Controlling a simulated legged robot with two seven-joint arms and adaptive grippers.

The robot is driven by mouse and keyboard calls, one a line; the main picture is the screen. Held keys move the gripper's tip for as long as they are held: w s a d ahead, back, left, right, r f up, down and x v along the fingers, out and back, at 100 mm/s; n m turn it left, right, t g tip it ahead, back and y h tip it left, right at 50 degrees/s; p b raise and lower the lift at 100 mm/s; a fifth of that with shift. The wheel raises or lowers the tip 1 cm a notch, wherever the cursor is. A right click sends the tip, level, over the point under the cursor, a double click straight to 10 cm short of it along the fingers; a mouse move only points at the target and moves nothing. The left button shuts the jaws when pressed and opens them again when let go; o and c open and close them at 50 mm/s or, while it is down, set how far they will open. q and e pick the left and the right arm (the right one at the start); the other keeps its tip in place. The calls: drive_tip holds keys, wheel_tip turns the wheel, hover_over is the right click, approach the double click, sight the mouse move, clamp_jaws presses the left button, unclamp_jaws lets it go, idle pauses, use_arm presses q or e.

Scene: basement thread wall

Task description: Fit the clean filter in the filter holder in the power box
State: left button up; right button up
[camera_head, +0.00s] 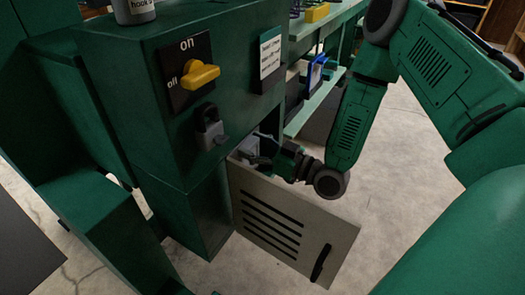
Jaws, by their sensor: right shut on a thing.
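The green power box (205,120) fills the left and middle of the view. Its pale slotted door (290,225), with a black handle, stands open at the lower right side of the box. My right gripper (258,148) reaches into the gap above the door, at the box's right side. It is shut on a pale grey thing (243,150), small in view and mostly hidden by the fingers and box edge. I cannot tell for sure that this is the clean filter. The filter holder is hidden inside the box. My left gripper is out of view.
A grey can (133,10) stands on top. Green shelves (315,100) with several items stand behind. Bare concrete floor (395,160) lies to the right.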

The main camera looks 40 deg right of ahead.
drive_tip(key=shift+w+a, duration=0.35)
drive_tip(key=shift+w, duration=0.15)
drive_tip(key=shift+w+a+f+b, duration=0.15)
drive_tip(key=shift+w+b, duration=0.1)
drive_tip(key=shift+b, duration=0.1)
drive_tip(key=shift+f+b, duration=0.85)
drive_tip(key=shift+f, duration=0.4)
drive_tip(key=shift+s, duration=0.1)
drive_tip(key=shift+f, duration=0.15)
drive_tip(key=o, duration=1.7)
